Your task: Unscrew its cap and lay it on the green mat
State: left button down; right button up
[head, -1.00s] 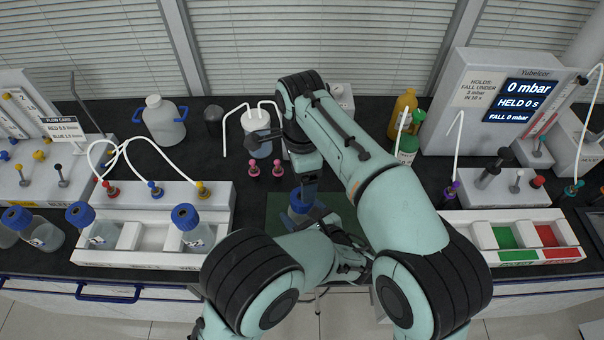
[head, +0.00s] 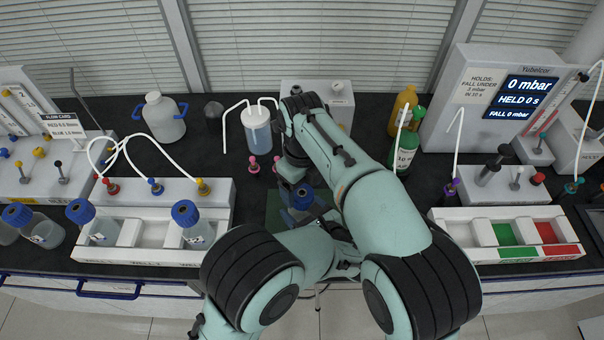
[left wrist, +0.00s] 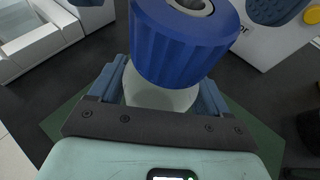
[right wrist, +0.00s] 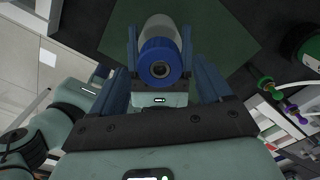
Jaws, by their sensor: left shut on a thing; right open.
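A clear bottle (right wrist: 160,28) with a ribbed blue cap (right wrist: 160,62) stands over the green mat (right wrist: 228,38). The cap shows large in the left wrist view (left wrist: 182,42) and small in the head view (head: 302,197). My left gripper (left wrist: 160,95) is shut on the bottle below the cap, one finger on each side. My right gripper (right wrist: 160,72) is open, its fingers on either side of the cap in its wrist view; I cannot tell whether they touch it. My arms hide much of the mat in the head view.
A white rack (head: 137,257) with blue-capped bottles stands left. A white tray (head: 455,242) with green and red compartments stands right. Behind are a tubed vessel (head: 257,135), pink plugs (head: 254,166) and a green bottle (head: 405,155). Dark bench is bare between.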

aim_at(302, 195)
jog(key=shift+f, duration=1.6)
